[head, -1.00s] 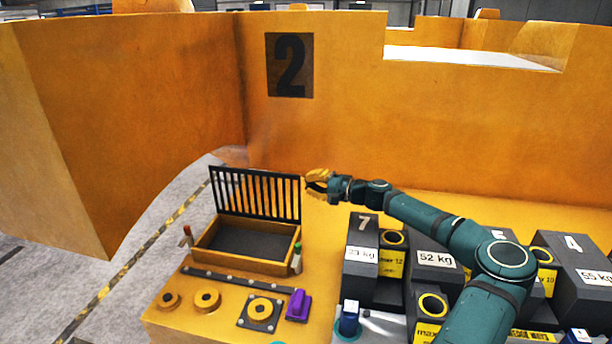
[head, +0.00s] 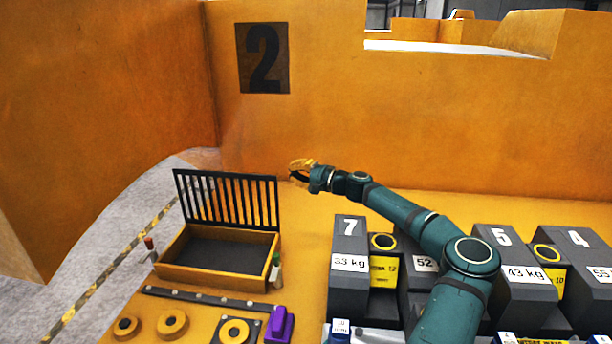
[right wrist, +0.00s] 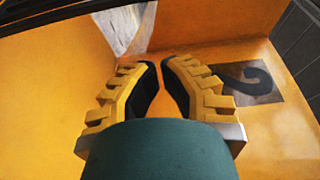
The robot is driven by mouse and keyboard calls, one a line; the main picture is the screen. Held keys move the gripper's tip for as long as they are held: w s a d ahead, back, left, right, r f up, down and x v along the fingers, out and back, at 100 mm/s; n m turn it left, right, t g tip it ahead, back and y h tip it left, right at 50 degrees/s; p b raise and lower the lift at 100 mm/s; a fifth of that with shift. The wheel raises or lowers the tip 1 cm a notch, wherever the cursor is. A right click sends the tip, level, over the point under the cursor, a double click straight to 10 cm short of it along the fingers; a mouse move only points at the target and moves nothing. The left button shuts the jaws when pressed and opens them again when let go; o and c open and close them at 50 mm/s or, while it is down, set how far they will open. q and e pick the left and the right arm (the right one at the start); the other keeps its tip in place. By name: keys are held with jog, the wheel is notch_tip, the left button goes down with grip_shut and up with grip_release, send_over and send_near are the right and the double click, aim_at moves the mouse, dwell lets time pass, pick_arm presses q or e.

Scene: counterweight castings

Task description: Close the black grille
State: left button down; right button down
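The black grille (head: 228,200) stands open, raised nearly upright along the back edge of a shallow orange box (head: 218,277) with a dark floor, in the head view. My right gripper (head: 292,174) is just right of the grille's upper right corner in that view. No contact with the grille shows. In the right wrist view its two yellow fingers (right wrist: 165,62) with black pads are apart, with a narrow empty gap between the tips. Dark edges cross that view's corners; I cannot tell if they are the grille. My left gripper is not in view.
Dark counterweights (head: 348,275) with weight labels stand at the right, under my right arm. A purple block (head: 279,324), a dark strip (head: 205,300) and round orange knobs (head: 172,323) lie in front of the box. A high orange wall (head: 400,125) rises behind.

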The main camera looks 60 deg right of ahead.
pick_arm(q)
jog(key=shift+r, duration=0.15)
pick_arm(e)
jog(key=shift+w+a, duration=0.35)
jog(key=shift+a, duration=0.3)
jog(key=shift+w+a, duration=0.35)
jog(key=shift+a, duration=0.35)
jog(key=shift+w+a, duration=0.35)
jog(key=shift+a, duration=0.3)
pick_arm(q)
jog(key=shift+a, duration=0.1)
pick_arm(e)
jog(key=shift+a, duration=0.15)
